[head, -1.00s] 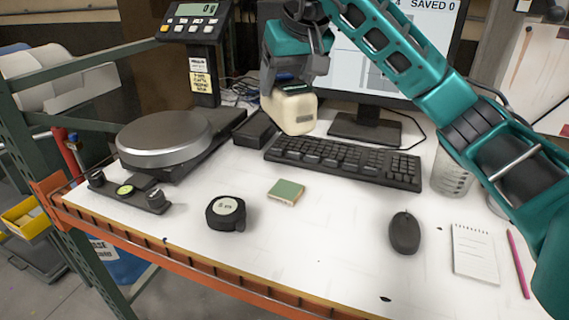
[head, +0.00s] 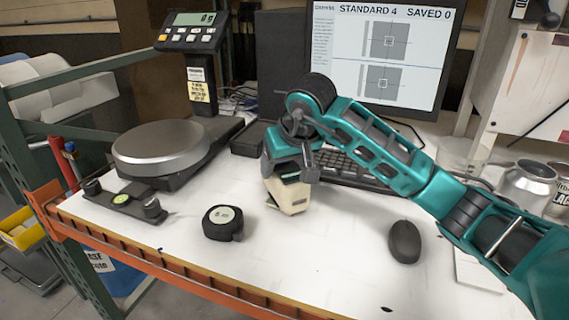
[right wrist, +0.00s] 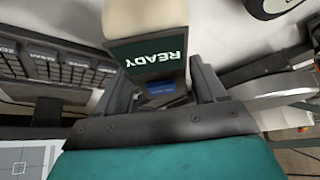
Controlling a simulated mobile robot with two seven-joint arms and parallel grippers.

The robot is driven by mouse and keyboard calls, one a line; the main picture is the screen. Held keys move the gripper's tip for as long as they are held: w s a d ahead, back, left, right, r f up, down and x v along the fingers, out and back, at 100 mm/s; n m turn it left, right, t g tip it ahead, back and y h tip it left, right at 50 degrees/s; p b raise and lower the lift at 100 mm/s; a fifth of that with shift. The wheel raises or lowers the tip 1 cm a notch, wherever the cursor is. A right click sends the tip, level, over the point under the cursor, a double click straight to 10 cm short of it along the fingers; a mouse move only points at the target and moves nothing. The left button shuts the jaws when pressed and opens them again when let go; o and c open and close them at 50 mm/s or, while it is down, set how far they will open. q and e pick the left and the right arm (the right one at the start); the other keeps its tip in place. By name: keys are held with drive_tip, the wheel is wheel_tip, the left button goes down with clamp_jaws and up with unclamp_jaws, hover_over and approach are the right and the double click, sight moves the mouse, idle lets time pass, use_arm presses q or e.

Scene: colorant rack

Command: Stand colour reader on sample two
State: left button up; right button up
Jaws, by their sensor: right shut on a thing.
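The colour reader (head: 290,196) is a cream block with a dark screen reading READY, which shows in the right wrist view (right wrist: 147,52). My right gripper (head: 293,165) is shut on its upper part and holds it low over the white table, slightly tilted. I cannot tell whether the reader touches the tile. No number on the tile is legible. My left gripper is not in view.
A black tape measure (head: 223,222) lies left of the reader, and a mouse (head: 404,242) lies to the right. The keyboard (head: 350,172) is partly behind my arm. A scale (head: 161,147) stands at left. The monitor (head: 390,60) shows STANDARD 4, SAVED 0. The table front is clear.

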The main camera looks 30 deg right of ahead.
drive_tip(key=shift+r, duration=0.1)
drive_tip(key=o, duration=1.6)
drive_tip(key=shift+f, duration=0.2)
drive_tip(key=shift+r, duration=0.25)
drive_tip(key=v, duration=1.1)
drive_tip(key=shift+s+r, duration=0.25)
drive_tip(key=shift+r, duration=0.1)
